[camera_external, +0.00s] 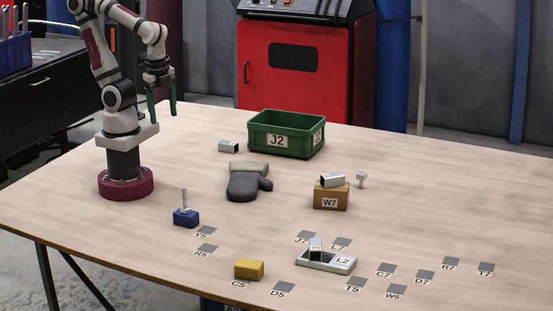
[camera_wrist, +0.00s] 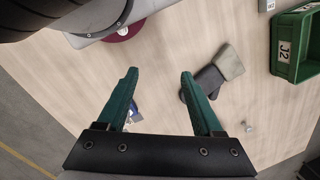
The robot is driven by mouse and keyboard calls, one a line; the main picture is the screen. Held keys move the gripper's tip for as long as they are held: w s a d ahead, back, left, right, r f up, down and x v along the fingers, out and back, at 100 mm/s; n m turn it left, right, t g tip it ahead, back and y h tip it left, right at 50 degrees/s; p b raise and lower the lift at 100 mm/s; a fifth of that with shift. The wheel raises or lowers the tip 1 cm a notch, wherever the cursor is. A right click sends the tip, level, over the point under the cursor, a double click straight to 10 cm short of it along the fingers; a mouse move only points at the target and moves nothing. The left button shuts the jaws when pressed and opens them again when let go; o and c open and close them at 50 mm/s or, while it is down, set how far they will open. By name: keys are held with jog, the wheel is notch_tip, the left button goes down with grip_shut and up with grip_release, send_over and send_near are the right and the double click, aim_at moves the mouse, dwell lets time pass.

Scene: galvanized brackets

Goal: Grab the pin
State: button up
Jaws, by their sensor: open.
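A light grey pin (camera_external: 184,199) stands upright in a small blue block (camera_external: 186,218) on the table, in front of and to the right of my arm's base. In the wrist view the blue block (camera_wrist: 136,115) is partly hidden behind the left finger, and the pin is not clear there. My gripper (camera_external: 162,114) hangs high above the table at the back left, with its green fingers pointing down. It is open and empty, well away from the pin; the wrist view also shows the gap between its fingers (camera_wrist: 160,73).
A green bin (camera_external: 262,141), a grey glove (camera_external: 246,183), a cardboard box (camera_external: 331,198) carrying a metal bracket and a small bolt-like piece (camera_external: 361,179) stand to the right. A yellow block (camera_external: 249,269) and a grey fixture (camera_external: 338,263) lie nearer the front edge.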

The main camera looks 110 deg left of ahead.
jog(key=w+d+n+h, duration=0.5)
jog(key=w+n+h, duration=0.1)
jog(key=w+n, duration=0.35)
jog(key=n+t+y, duration=0.2)
jog(key=n+t, duration=1.1)
jog(key=n, duration=1.7)
send_over(361, 173)
jog(key=s+a, duration=0.2)
jog(key=s, duration=1.4)
notch_tip(361, 173, down, 14)
jog(key=r, duration=0.1)
jog(key=shift+n+t+y, duration=0.3)
jog(key=shift+n, duration=0.05)
jog(key=x, duration=1.5)
jog(key=shift+w+f, duration=0.15)
jog(key=shift+f, duration=0.15)
grip_shut()
